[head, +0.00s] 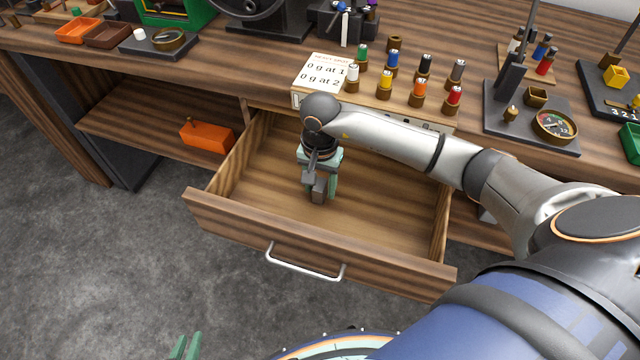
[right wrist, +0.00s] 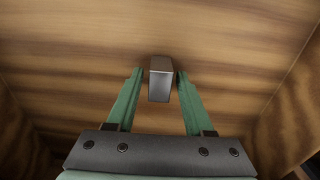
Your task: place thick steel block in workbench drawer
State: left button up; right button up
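The workbench drawer (head: 320,245) is pulled open below the bench top. The steel block (head: 319,191) is a small grey block inside the drawer space; it also shows in the right wrist view (right wrist: 161,80). My right gripper (head: 320,188) points down into the drawer, with its green fingers on either side of the block. In the right wrist view (right wrist: 160,78) narrow gaps show between the fingertips and the block, so the gripper looks open around it. I cannot tell for certain whether the block touches the drawer floor. My left gripper (head: 190,346) is empty and looks slightly open at the bottom edge, partly cut off.
The drawer is otherwise bare inside. The bench top above holds a label card (head: 322,74), several coloured cylinders on a block, and a gauge stand (head: 553,125). An orange box (head: 207,136) sits on the shelf left of the drawer.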

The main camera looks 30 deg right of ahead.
aim_at(320, 184)
jog(key=shift+o, duration=0.4)
jog(key=shift+r, duration=0.1)
jog(key=shift+r+p, duration=0.25)
jog(key=shift+p, duration=0.05)
notch_tip(320, 184, up, 12)
jog(key=shift+f+p, duration=0.2)
jog(key=shift+p, duration=0.2)
jog(key=shift+c, duration=0.4)
dwell(0.4)
